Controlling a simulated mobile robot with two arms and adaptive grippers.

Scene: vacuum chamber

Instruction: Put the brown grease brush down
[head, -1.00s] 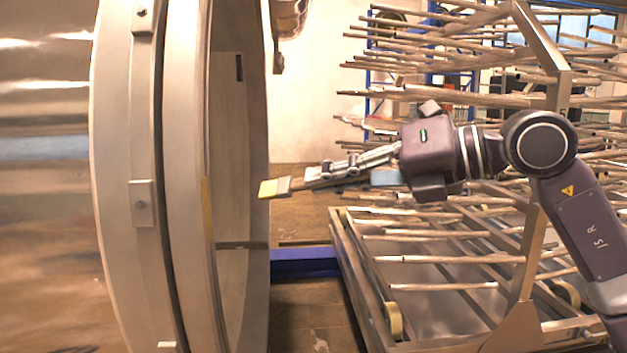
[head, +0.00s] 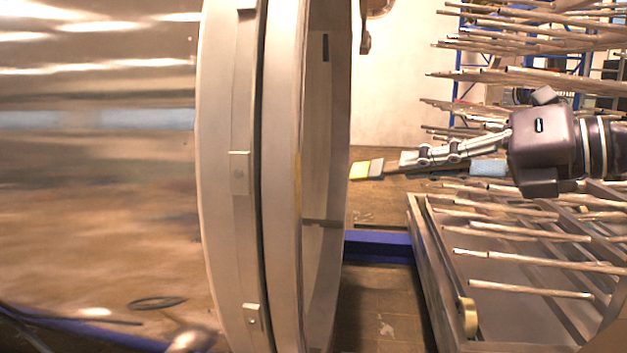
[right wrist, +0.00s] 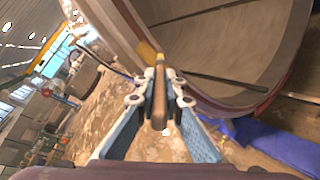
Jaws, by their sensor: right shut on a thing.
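The brown grease brush is held in my right gripper (head: 410,162). Its yellowish tip (head: 366,169) points left in the head view, close to the rim of the round chamber opening, and it looks apart from it. In the right wrist view the brush's brown handle (right wrist: 159,100) sits between the two fingers of the right gripper (right wrist: 160,88), with the yellow tip pointing away from me. The gripper is shut on the brush and holds it in the air. My left gripper is not in view.
The big metal chamber (head: 100,200) with its flanged rim (head: 232,215) fills the left. A rack with several metal rods (head: 520,262) stands at the right, under and behind my right arm. A blue beam (head: 380,243) lies on the brown floor (head: 375,300) between them.

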